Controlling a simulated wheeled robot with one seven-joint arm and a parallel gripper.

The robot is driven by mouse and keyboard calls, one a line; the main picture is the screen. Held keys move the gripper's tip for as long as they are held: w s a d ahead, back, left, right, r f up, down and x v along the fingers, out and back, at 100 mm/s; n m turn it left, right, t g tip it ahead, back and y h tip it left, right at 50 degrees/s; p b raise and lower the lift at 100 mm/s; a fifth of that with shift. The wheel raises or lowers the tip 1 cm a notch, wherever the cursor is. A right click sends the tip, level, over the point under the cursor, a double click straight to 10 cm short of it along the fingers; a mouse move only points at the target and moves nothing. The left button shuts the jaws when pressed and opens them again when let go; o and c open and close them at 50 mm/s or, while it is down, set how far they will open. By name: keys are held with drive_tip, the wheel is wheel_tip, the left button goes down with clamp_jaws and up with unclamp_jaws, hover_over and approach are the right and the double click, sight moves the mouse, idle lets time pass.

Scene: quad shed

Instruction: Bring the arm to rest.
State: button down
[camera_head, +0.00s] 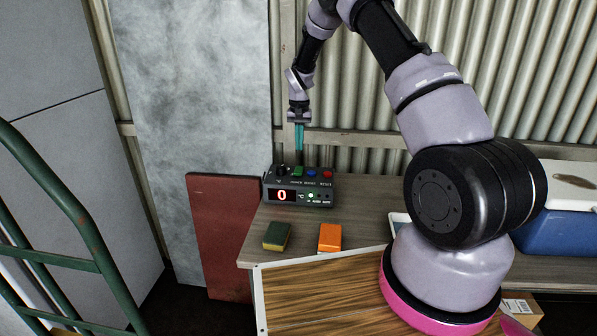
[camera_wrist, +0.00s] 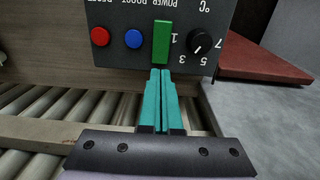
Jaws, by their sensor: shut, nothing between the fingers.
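My gripper (camera_head: 299,152) points straight down above the back of the dark control box (camera_head: 322,181) on the bench, with its teal fingers together and nothing between them. In the wrist view, the fingertips (camera_wrist: 161,73) lie close to the box's green switch (camera_wrist: 162,42); I cannot tell whether they touch it. The box has a black knob (camera_wrist: 198,44), a blue button (camera_wrist: 134,39) and a red button (camera_wrist: 100,37). Its display (camera_head: 283,196) shows a red 0, with a green light beside it. My arm reaches up and over from the right.
A dark green and yellow sponge (camera_head: 277,236) and an orange block (camera_head: 330,237) lie on the bench (camera_head: 375,205) in front of the box. A blue cooler (camera_head: 560,230) stands at the right. A red panel (camera_head: 222,235) leans at the left, near a green hand truck (camera_head: 50,256).

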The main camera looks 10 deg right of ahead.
drive_tip(key=s+d+r+t, duration=0.1)
drive_tip(key=s+r, duration=0.4)
drive_tip(key=r, duration=0.4)
drive_tip(key=s+d+r+t+y, duration=0.15)
drive_tip(key=s+r, duration=0.25)
drive_tip(key=r, duration=0.5)
drive_tip(key=s+d+r+t, duration=0.1)
drive_tip(key=s+r, duration=0.4)
drive_tip(key=r, duration=0.4)
drive_tip(key=s+d+r+t, duration=0.1)
drive_tip(key=s+r, duration=0.3)
drive_tip(key=s, duration=0.9)
drive_tip(key=s+d+r+t, duration=0.1)
drive_tip(key=s+r+t, duration=0.1)
drive_tip(key=s, duration=1.1)
drive_tip(key=shift+s+d+r+m+t, duration=0.15)
drive_tip(key=shift+r+m+t, duration=0.2)
drive_tip(key=shift+r, duration=0.5)
